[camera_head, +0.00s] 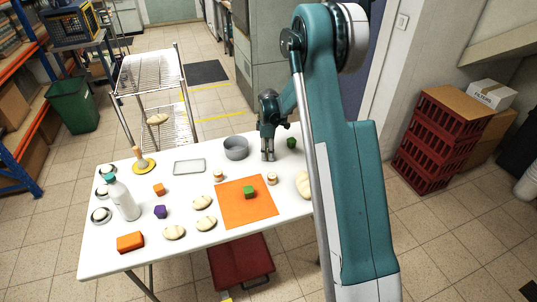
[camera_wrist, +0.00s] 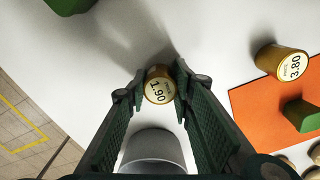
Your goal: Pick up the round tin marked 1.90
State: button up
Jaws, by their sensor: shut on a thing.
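The round tin marked 1.90 (camera_wrist: 158,88) shows in the wrist view, gold-sided with a pale lid, between the fingertips of my gripper (camera_wrist: 157,90). The gripper is shut on it, one finger on each side. In the head view my gripper (camera_head: 267,157) points down at the back of the white table, just right of the grey round pot; I cannot make out the tin there. A similar tin marked 3.80 (camera_wrist: 290,66) stands apart to the right in the wrist view.
The grey pot (camera_head: 236,148) is close beside my gripper. An orange mat (camera_head: 235,212) bears a green block (camera_head: 249,192). Another green block (camera_head: 292,143) stands to the right. Dough-like pieces, a bottle (camera_head: 123,200) and an empty tray (camera_head: 189,167) occupy the white table (camera_head: 100,250).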

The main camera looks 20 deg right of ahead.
jog(key=shift+r+p, duration=0.95)
jog(key=shift+r, duration=4.05)
jog(key=shift+a, duration=0.1)
